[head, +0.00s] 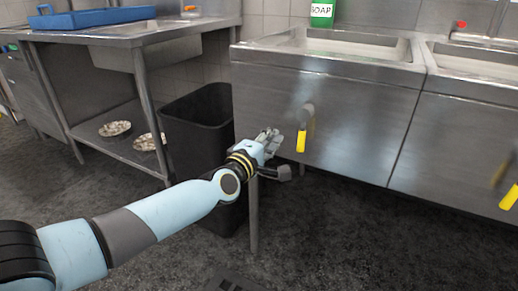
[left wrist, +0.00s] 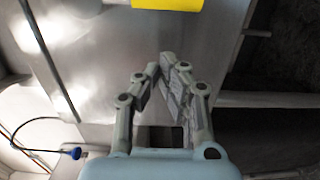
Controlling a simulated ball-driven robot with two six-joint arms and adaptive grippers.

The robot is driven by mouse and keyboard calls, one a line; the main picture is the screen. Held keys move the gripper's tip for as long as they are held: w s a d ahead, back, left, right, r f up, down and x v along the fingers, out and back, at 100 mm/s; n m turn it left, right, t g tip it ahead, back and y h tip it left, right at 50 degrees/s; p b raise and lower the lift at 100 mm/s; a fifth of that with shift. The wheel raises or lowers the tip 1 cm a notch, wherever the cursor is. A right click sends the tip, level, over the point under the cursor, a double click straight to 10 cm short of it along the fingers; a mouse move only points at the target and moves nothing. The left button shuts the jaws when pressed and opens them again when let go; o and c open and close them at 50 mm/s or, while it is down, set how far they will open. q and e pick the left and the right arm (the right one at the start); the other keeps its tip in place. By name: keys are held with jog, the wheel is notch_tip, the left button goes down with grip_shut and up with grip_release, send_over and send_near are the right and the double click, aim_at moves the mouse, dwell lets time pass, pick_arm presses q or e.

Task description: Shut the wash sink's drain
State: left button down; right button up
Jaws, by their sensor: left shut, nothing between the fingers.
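The left sink (head: 335,42) has a green soap container (head: 322,13) at its back edge. A drain lever with a yellow grip (head: 301,141) hangs down from its steel front panel. In the left wrist view the yellow grip (left wrist: 167,4) shows at the top edge, beyond my fingertips. My left gripper (head: 274,146) is shut and empty, just left of the lever and apart from it. It also shows in the left wrist view (left wrist: 160,66), fingers together. No label names the wash sink. My right gripper is not in view.
A second sink (head: 480,63) to the right has its own yellow-gripped lever (head: 510,197). A black bin (head: 190,135) stands under and behind my left arm. A steel table with a blue tray (head: 90,17) is at left.

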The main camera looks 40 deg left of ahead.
aim_at(303, 130)
pick_arm(q)
jog(key=d, duration=0.1)
jog(key=w+d, duration=0.1)
jog(key=d, duration=0.1)
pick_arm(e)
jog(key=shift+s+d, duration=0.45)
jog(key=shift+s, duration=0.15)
pick_arm(q)
jog(key=shift+d, duration=0.1)
jog(key=shift+f, duration=0.1)
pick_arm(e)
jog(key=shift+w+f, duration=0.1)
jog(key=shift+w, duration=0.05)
